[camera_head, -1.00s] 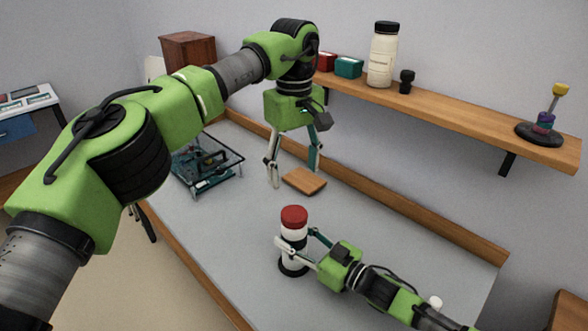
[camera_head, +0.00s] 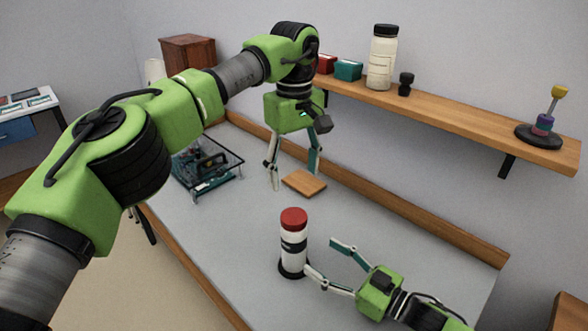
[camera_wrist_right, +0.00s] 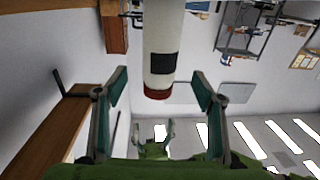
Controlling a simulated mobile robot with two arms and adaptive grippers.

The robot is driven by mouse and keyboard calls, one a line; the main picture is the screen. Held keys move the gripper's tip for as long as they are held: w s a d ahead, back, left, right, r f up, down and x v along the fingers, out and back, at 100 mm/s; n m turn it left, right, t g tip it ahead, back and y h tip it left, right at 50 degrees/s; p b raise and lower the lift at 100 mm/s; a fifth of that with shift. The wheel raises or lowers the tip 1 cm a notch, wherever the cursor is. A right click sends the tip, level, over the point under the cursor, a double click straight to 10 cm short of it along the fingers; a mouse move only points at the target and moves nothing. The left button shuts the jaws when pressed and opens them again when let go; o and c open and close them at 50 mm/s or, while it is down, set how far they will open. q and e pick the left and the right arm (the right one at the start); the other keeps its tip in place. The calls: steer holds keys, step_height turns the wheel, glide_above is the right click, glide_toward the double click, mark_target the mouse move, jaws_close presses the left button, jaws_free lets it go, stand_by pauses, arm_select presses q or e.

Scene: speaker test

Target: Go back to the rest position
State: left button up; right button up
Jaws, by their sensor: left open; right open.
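My right gripper (camera_head: 322,258) is open and empty, just right of a white cylinder with a red top and black bands (camera_head: 294,250). The cylinder stands upright on the grey tabletop (camera_head: 225,240). In the right wrist view the cylinder (camera_wrist_right: 164,35) shows red end down, beyond and between the spread fingers of the right gripper (camera_wrist_right: 161,88). My left gripper (camera_head: 294,178) is open and empty, pointing down over the back of the table near a flat wooden block (camera_head: 305,182).
A glass-topped frame with a dark device (camera_head: 206,165) stands at the table's left end. A wall shelf (camera_head: 450,115) carries a white jar (camera_head: 382,58), small boxes, a black knob-like item and a ring stand (camera_head: 541,125). A raised wooden ledge (camera_head: 400,208) runs along the table's back.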

steer(key=shift+v, duration=0.9)
steer(key=shift+r, duration=0.1)
